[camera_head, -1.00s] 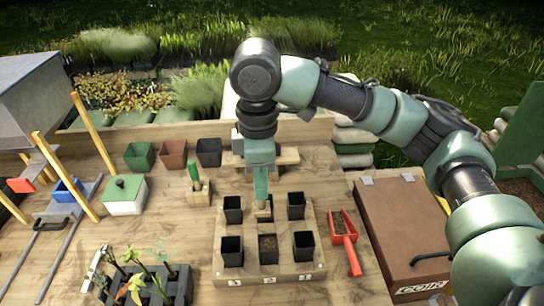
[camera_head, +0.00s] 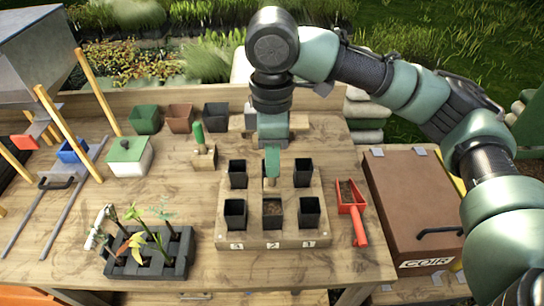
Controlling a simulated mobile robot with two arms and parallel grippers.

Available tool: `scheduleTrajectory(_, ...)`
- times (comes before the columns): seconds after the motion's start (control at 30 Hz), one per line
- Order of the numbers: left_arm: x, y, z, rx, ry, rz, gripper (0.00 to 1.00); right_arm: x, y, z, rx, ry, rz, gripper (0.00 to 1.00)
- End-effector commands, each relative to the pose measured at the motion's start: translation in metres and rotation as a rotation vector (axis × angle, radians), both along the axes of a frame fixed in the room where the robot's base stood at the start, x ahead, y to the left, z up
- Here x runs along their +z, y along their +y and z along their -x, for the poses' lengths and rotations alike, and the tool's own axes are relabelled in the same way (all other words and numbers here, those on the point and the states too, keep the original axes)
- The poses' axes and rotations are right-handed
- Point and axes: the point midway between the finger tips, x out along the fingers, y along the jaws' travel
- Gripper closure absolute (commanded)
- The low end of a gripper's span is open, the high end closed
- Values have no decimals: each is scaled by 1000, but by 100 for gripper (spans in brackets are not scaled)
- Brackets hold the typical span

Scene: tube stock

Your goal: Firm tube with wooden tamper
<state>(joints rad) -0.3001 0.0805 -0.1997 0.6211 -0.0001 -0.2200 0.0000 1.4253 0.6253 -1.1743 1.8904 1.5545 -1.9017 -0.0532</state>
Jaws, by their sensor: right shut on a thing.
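My right gripper (camera_head: 273,146) points down over the wooden tube board (camera_head: 285,190). It is shut on the wooden tamper (camera_head: 270,184), whose pale wooden foot shows below a green part. The foot is just behind the front middle black tube (camera_head: 272,222), which holds brown soil. I cannot tell whether the foot is above or inside the back middle place, which it largely hides. Other square black tubes stand at front left (camera_head: 235,216), front right (camera_head: 309,214), back left (camera_head: 238,173) and back right (camera_head: 303,172). My left gripper is not in view.
A red scoop (camera_head: 359,226) with soil lies right of the board, beside the brown COIR box (camera_head: 405,205). A black seedling tray (camera_head: 178,262) is at front left. A wooden block with a green-handled tool (camera_head: 199,135) stands behind left. Bare tabletop lies left of the board.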

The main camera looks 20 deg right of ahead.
Motion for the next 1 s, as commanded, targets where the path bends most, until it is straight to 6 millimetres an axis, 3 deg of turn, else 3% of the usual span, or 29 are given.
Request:
scheduleTrajectory(0.37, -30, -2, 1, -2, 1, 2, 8, -25, 0, 0, -1, -1, 0, 100)
scheduleTrajectory(0.7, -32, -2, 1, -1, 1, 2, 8, -45, 0, 0, -1, 0, 0, 100)
scheduleTrajectory(1.0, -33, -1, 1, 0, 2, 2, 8, -50, 0, 0, -1, -1, -1, 100)
